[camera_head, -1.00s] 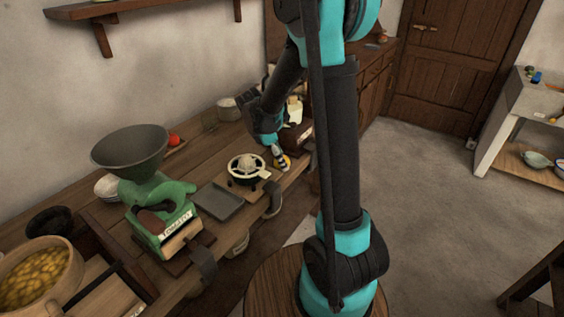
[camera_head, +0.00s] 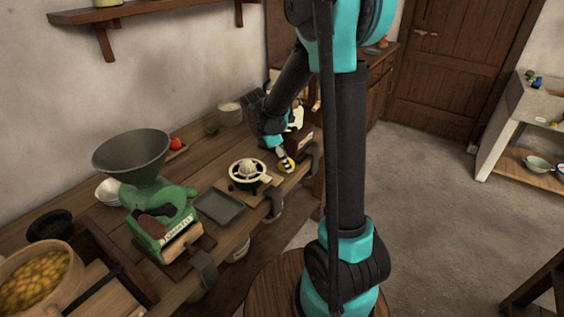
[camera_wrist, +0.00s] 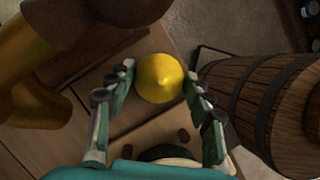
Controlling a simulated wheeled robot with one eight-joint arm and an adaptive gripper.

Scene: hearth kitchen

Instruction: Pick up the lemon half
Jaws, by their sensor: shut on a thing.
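The lemon half (camera_wrist: 160,78) is yellow, its pointed end facing the camera in the wrist view. My gripper (camera_wrist: 158,84) is shut on it, with one finger at each side. In the head view my gripper (camera_head: 284,161) is at the counter's front edge, to the right of the white juicer, and the lemon half (camera_head: 287,168) shows only as a small yellow patch. Whether the lemon half touches the counter cannot be told.
A white juicer (camera_head: 249,171) with a reamer stands on a board beside my gripper. A grey tray (camera_head: 219,206) and a green mill (camera_head: 163,215) with a grey hopper are further left on the counter (camera_head: 236,141). A wooden barrel (camera_wrist: 262,100) is at the right in the wrist view.

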